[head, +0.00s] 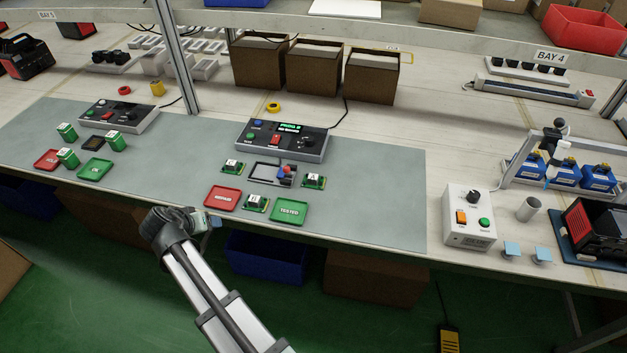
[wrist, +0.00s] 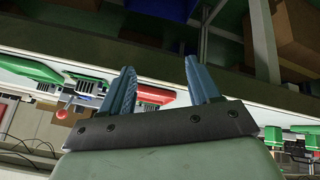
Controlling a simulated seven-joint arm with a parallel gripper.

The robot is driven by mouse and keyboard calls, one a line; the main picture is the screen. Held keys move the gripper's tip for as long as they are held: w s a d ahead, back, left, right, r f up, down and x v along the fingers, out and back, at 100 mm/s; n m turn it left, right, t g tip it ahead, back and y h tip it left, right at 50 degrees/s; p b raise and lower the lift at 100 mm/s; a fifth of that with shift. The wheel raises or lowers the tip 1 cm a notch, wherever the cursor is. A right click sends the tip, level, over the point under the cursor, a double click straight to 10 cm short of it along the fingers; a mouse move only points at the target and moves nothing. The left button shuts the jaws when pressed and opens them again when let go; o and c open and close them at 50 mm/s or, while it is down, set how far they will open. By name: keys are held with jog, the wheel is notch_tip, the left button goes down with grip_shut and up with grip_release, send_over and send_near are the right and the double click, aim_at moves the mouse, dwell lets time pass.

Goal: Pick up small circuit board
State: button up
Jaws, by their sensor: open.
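Several small green circuit boards with pale labelled parts are on the grey mat. One (head: 232,166) is at the left of a dark fixture (head: 266,173), one (head: 314,181) at its right. Another (head: 256,204) lies between the red tray (head: 222,198) and the green "TESTED" tray (head: 290,210). My gripper (head: 215,221) is at the table's front edge, below the red tray in the head view, apart from the boards. In the wrist view its two blue fingers (wrist: 159,68) are spread and empty.
A control box (head: 282,139) with a lit screen stands behind the fixture. A second station with green pieces (head: 67,157) is at the left. A white switch box (head: 469,217) stands right of the mat. The mat's right part is clear. Blue bins (head: 265,258) are under the table.

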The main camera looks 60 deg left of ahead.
jog(key=w+a+r+n, duration=0.1)
jog(key=w+a+r, duration=0.1)
jog(key=w+r, duration=0.3)
jog(key=n+g+h, duration=0.2)
jog(key=n+g, duration=0.3)
jog(key=n, duration=0.4)
send_near(314, 176)
jog(key=s+a+r, duration=0.1)
jog(key=s+r, duration=0.1)
jog(key=s, duration=0.1)
jog(key=w+d+r+n+g, duration=0.2)
jog(key=w+d+n+g, duration=0.15)
jog(key=w, duration=0.35)
jog(key=shift+m, duration=0.35)
jog(key=x, duration=0.8)
jog(key=shift+w+a+f, duration=0.15)
jog(key=shift+w+f, duration=0.1)
jog(key=shift+a+x, duration=0.25)
jog(key=shift+x, duration=1.1)
jog(key=shift+a+x, duration=0.2)
jog(key=shift+x, duration=1.15)
jog(key=shift+s+r, duration=0.1)
jog(key=shift+r, duration=0.1)
grip_shut()
